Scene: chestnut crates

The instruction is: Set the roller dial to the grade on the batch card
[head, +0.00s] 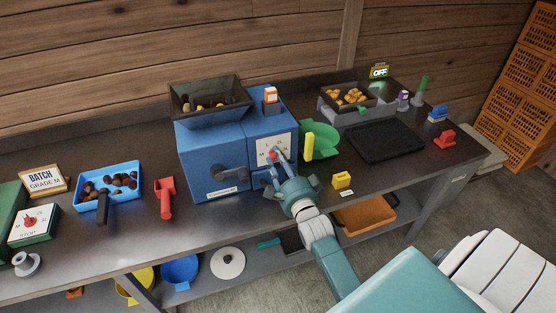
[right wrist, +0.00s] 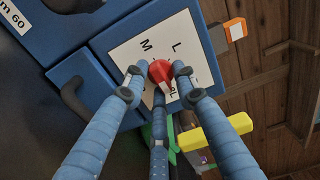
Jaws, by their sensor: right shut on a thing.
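The batch card (head: 44,180) stands at the left of the bench in the head view and reads GRADE M. The blue roller machine (head: 212,160) has a white dial plate (head: 287,140) with letters on its front. The red dial knob (right wrist: 160,71) sits on that plate. My right gripper (head: 278,158) is shut on the knob, its fingers around it in the right wrist view (right wrist: 158,78). There, M and L lie above the knob, and its white pointer mark points down, toward a partly hidden label ending in L. My left gripper is not in view.
A green box (head: 35,236) with a second dial marked STOP, a blue chestnut tray (head: 108,207) and a red scoop (head: 165,199) are left of the machine. A green scoop (head: 322,143), a yellow block (head: 342,180) and a black tray (head: 384,141) are right of it.

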